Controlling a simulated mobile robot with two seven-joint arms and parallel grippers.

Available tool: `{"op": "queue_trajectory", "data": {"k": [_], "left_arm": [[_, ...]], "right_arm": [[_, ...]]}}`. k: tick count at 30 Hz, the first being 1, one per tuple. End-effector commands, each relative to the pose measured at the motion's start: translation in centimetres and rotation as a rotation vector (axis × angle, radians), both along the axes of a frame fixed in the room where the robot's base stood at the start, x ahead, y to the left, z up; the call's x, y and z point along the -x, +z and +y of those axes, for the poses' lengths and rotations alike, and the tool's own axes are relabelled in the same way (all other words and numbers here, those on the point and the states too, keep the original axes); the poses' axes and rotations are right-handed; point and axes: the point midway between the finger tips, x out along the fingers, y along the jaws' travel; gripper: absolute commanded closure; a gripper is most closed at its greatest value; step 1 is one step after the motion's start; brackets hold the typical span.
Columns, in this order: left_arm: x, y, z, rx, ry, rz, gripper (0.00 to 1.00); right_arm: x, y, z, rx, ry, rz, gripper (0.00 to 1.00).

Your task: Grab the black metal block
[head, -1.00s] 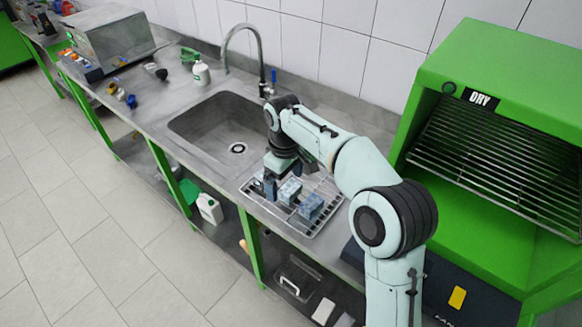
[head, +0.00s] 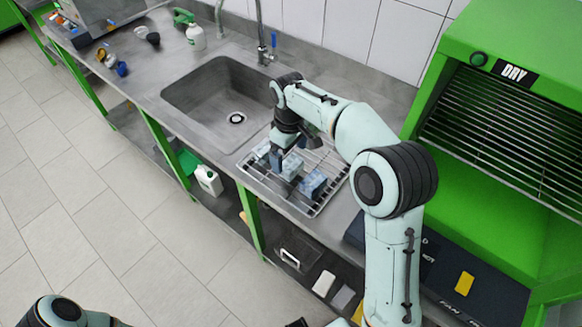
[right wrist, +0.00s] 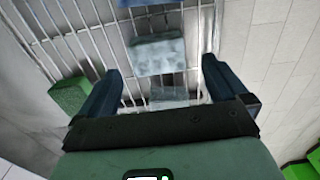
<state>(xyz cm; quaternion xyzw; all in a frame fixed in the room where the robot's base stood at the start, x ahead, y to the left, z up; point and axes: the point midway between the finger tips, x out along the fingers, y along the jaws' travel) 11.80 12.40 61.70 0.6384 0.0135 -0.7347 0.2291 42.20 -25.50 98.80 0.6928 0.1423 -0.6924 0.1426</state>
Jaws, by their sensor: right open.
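My right gripper (head: 283,157) is low over the wire rack (head: 323,205) beside the sink. In the right wrist view the gripper (right wrist: 158,95) is open. A grey-blue block (right wrist: 157,56) lies ahead, between the lines of the fingers, and a smaller grey piece (right wrist: 168,95) shows nearer. A green block (right wrist: 70,95) is left of the left finger. In the head view, a pale grey block (head: 290,167) and a bluer block (head: 313,184) sit on the rack, right of the fingers. No block looks clearly black. Only part of my left arm shows, its gripper out of view.
The sink (head: 205,92) with its tap is left of the rack. A green dryer (head: 465,200) stands on the right. A white bottle (head: 195,38) and small coloured items are at the far left. A canister (head: 208,180) is on the shelf below.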

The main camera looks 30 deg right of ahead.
Motion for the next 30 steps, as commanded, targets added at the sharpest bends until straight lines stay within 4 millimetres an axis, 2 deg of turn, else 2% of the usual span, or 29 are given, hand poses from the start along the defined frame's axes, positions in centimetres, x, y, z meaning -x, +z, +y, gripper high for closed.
{"op": "queue_trajectory", "data": {"k": [9,18,20,24,25,30], "left_arm": [[0.3,-0.6,0.0,0.000,0.000,0.003,0.57],[0.4,-0.7,0.0,0.000,0.000,0.003,0.57],[0.4,-0.7,0.0,0.000,0.000,0.003,0.57],[0.4,-0.7,0.0,0.000,0.000,0.003,0.57],[0.4,-0.7,0.0,0.000,0.000,0.003,0.57],[0.4,-0.7,0.0,0.000,0.000,0.003,0.57]], "right_arm": [[0.3,-4.4,-0.3,-0.001,0.000,0.004,0.00],[0.3,-4.9,-0.3,-0.001,0.000,0.000,0.00],[0.3,-4.9,-0.3,-0.001,0.000,0.000,0.16],[0.3,-4.9,-0.3,-0.001,0.000,0.000,0.62],[0.3,-4.9,-0.3,-0.001,0.000,0.000,0.65],[0.2,-4.8,-0.3,-0.001,0.000,-0.002,0.65]]}}
